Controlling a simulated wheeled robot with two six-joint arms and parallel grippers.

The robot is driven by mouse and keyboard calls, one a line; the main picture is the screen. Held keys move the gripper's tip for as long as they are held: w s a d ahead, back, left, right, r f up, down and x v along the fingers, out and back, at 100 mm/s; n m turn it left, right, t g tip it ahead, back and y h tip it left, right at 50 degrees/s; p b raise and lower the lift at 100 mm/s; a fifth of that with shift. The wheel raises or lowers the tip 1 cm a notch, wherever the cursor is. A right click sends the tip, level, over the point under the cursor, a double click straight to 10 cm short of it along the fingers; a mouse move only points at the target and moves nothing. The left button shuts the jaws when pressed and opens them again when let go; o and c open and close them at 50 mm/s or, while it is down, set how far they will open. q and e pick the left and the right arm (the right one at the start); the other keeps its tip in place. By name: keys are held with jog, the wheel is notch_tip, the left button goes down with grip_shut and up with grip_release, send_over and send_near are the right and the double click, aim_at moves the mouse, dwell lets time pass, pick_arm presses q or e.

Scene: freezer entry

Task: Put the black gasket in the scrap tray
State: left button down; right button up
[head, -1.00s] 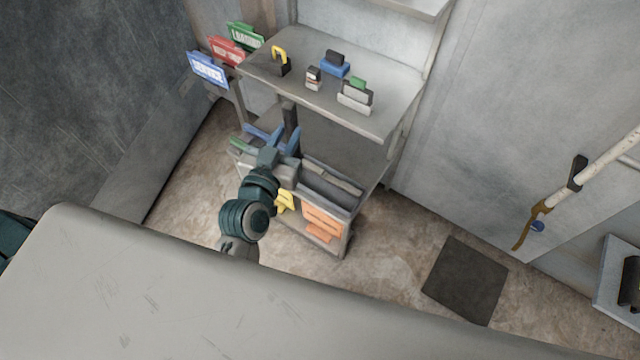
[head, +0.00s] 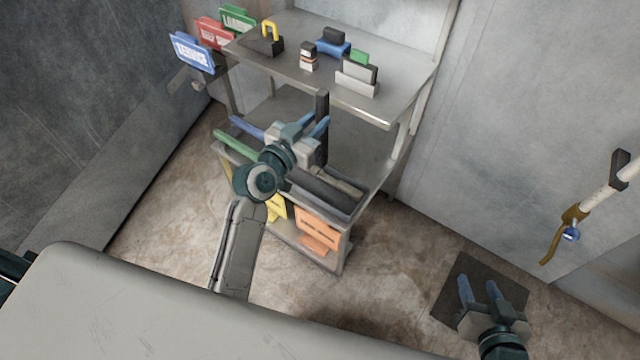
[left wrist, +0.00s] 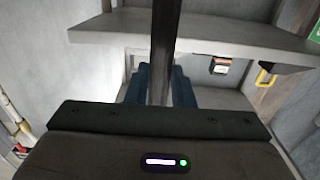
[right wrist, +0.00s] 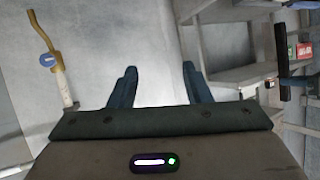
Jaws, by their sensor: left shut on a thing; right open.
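The black gasket (head: 322,135) is a long dark strip, held upright in my left gripper (head: 312,125) in front of the shelf unit. It also runs upright between the blue fingers in the left wrist view (left wrist: 164,45). The lower shelf carries a dark grey tray (head: 322,192) at its right front, below the gasket. My right gripper (head: 480,293) is open and empty above the dark floor mat. Its spread fingers show in the right wrist view (right wrist: 158,88).
The upper shelf (head: 290,75) holds a yellow-handled padlock-like item (head: 267,40), a small bottle (head: 308,57) and blocks. Coloured signs (head: 193,50) stick out on the left. A white pole with a brown hook (head: 572,220) is at the right wall. Floor beside the mat (head: 505,290) is clear.

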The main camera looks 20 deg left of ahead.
pick_arm(q)
notch_tip(320, 180, down, 10)
jog(key=b, duration=0.3)
pick_arm(e)
jog(key=w+r+t, duration=0.2)
jog(key=r+t, duration=0.4)
jog(key=r, duration=0.3)
jog(key=w+d+r+n+t, duration=0.1)
jog(key=w+r+t, duration=0.1)
jog(key=r+t, duration=0.4)
jog(key=shift+d+r+t+y, duration=0.15)
jog(key=shift+r+t+y, duration=0.15)
jog(key=shift+r, duration=1.95)
pick_arm(q)
jog(key=shift+b, duration=0.3)
pick_arm(e)
jog(key=shift+w, duration=0.1)
pick_arm(q)
jog(key=c, duration=1.3)
grip_release()
pick_arm(e)
jog(key=shift+s+r+n+t, duration=0.3)
jog(key=shift+r+n+t, duration=0.1)
jog(key=shift+r, duration=0.2)
pick_arm(q)
jog(key=shift+o, duration=0.2)
